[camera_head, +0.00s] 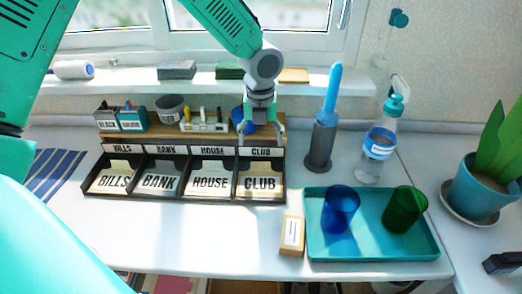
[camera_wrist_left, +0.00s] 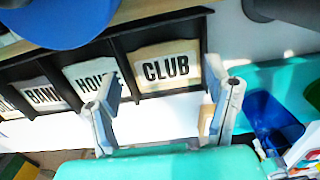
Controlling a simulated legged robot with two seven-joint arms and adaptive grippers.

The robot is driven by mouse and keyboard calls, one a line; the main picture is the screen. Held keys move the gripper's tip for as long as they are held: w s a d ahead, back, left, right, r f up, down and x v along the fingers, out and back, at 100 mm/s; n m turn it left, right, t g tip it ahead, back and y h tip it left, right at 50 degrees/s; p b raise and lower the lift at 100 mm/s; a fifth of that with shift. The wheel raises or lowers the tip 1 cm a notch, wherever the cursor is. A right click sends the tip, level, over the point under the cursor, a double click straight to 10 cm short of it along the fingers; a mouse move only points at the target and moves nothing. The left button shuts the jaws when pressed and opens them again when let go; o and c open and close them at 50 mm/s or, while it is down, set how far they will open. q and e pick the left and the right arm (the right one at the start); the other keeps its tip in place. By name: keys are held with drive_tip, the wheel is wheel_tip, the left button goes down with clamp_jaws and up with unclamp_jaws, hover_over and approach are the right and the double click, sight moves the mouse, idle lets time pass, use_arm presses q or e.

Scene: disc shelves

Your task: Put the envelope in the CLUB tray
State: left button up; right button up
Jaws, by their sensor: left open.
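The CLUB tray (camera_head: 277,198) is the rightmost compartment of a black four-part sorter on the white desk. Its cream CLUB panel also shows in the left wrist view (camera_wrist_left: 166,67). A pale tan paper edge (camera_head: 262,166) shows behind the panel; I cannot tell for sure whether it is the envelope. My left gripper (camera_head: 262,140) is open at the back of the CLUB tray, fingers pointing down. In the left wrist view its fingers (camera_wrist_left: 168,98) are spread wide with nothing held between them. My right gripper is not in view.
BILLS, BANK and HOUSE compartments lie left of CLUB. A teal tray (camera_head: 372,249) holds a blue cup (camera_head: 340,208) and a green cup (camera_head: 404,210). A small labelled box (camera_head: 291,236) stands beside it. A blue brush (camera_head: 322,130) and a bottle (camera_head: 378,150) stand behind. The front left desk is clear.

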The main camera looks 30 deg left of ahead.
use_arm(q)
wheel_tip(320, 180, up, 3)
drive_tip(key=shift+f, duration=0.2)
idle(0.4)
